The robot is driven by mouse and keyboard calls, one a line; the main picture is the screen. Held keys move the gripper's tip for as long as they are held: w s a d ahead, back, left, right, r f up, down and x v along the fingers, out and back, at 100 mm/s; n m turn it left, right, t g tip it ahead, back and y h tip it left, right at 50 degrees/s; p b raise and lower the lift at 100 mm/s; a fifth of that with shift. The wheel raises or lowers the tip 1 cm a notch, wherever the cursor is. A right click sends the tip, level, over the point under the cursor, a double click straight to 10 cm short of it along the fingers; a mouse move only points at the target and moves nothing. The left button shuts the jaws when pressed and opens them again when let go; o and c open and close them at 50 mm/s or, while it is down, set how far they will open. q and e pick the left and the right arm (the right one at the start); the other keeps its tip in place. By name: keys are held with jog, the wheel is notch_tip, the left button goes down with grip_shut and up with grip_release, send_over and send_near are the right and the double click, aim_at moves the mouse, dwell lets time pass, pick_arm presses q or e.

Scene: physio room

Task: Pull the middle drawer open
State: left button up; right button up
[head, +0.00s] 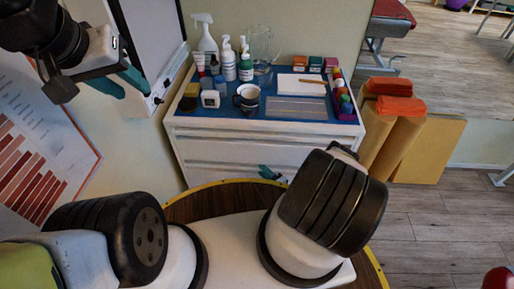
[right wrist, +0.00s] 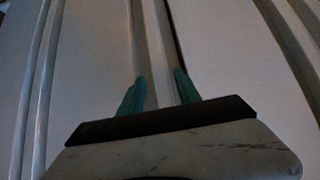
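The white drawer cabinet (head: 225,151) stands ahead of me in the head view. A drawer front below its top one shows in part, and its lower part is hidden by my right arm and the round-edged wooden surface. My right gripper (head: 270,174) is at this lower front, mostly hidden behind my arm. In the right wrist view, its two teal fingers (right wrist: 160,82) are apart, one on each side of a pale handle ridge (right wrist: 153,40). Contact with the ridge cannot be told. My left gripper (head: 122,84) is raised at the upper left, open and empty, away from the cabinet.
The cabinet's blue top (head: 235,112) carries bottles, a mug (head: 247,98), a glass jug (head: 262,45), small boxes and a tray. Rolled mats (head: 396,140) stand right of the cabinet. A white board (head: 150,40) is near my left gripper. Floor at the right is open.

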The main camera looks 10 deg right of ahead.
grip_shut()
jog(key=shift+s+f, duration=0.15)
jog(key=shift+f, duration=0.05)
dwell(1.1)
